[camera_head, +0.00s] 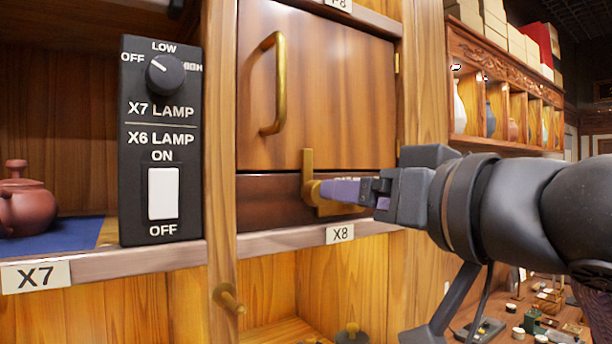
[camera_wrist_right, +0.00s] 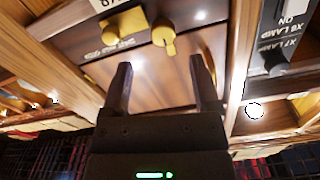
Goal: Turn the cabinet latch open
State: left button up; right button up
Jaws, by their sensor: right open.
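The brass cabinet latch (camera_head: 308,168) is on the dark strip below the wooden cabinet door (camera_head: 335,100). Its bar stands upright and overlaps the door's lower edge in the head view. In the right wrist view the latch (camera_wrist_right: 164,38) shows as a round knob with a short arm, beside a brass plate (camera_wrist_right: 118,33). My right gripper (camera_head: 335,190) comes from the right with its purple fingers at the latch. In the wrist view its fingers (camera_wrist_right: 160,68) are spread, with the latch just beyond the gap; contact cannot be told. The door is shut. My left gripper is out of view.
A curved brass handle (camera_head: 279,85) sticks out from the door. A black lamp switch panel (camera_head: 131,180) stands left of the wooden post. A clay teapot (camera_head: 28,208) sits on a blue cloth in the left bay. Small pegs show below the X8 label (camera_head: 340,234).

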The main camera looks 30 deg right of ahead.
aim_at(313, 177)
jog(key=w, duration=0.2)
jog(key=w+p, duration=0.1)
jog(key=w, duration=0.1)
jog(key=w+a, duration=0.1)
jog(key=w, duration=0.1)
jog(key=shift+w, duration=0.15)
jog(key=shift+d, duration=0.2)
jog(key=shift+a, duration=0.1)
grip_shut()
